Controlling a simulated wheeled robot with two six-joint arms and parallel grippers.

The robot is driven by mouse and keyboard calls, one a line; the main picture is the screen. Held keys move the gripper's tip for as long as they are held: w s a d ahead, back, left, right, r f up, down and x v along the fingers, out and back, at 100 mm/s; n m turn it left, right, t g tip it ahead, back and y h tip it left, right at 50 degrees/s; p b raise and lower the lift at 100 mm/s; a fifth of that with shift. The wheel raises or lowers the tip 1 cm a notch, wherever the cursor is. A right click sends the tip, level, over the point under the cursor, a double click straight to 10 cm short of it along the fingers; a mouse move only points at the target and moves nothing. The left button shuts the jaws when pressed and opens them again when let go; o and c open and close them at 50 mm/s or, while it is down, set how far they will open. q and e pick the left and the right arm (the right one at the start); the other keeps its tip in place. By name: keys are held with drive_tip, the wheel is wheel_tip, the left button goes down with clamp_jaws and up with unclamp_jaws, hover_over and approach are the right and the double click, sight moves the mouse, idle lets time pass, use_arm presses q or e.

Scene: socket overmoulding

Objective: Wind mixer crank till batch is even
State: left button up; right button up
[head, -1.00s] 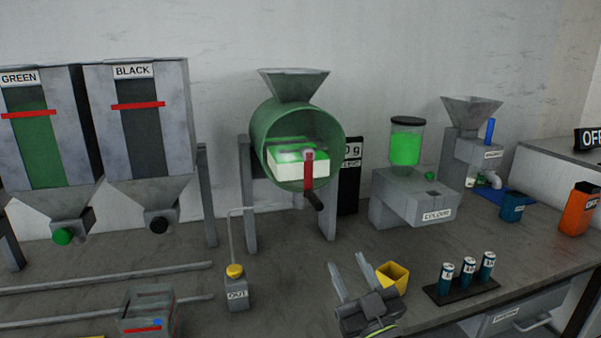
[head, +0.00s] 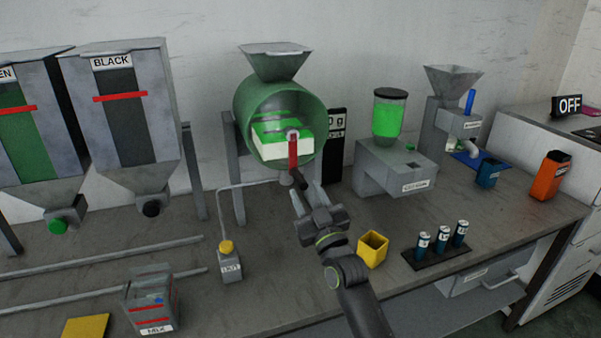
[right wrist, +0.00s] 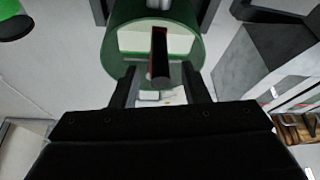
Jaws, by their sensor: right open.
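The mixer is a green drum (head: 241,112) with a grey hopper on top and an open front. Inside it the batch shows in separate green (head: 268,131) and white (head: 268,150) parts. The red crank (head: 293,152) hangs down at the front, with its black handle (head: 299,180) at the lower end. My right gripper (head: 299,194) is open just below and in front of the handle. In the right wrist view the handle (right wrist: 160,75) shows between the two spread fingers, with gaps on both sides. My left gripper is out of view.
A yellow cup (head: 373,249) and a black rack of several vials (head: 437,262) stand to the right. GREEN and BLACK hoppers (head: 122,113) are at left. The bench between is mostly clear.

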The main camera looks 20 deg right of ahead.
sight(301, 181)
drive_tip(key=shift+p+x, duration=0.55)
drive_tip(key=shift+x, duration=1.65)
clamp_jaws()
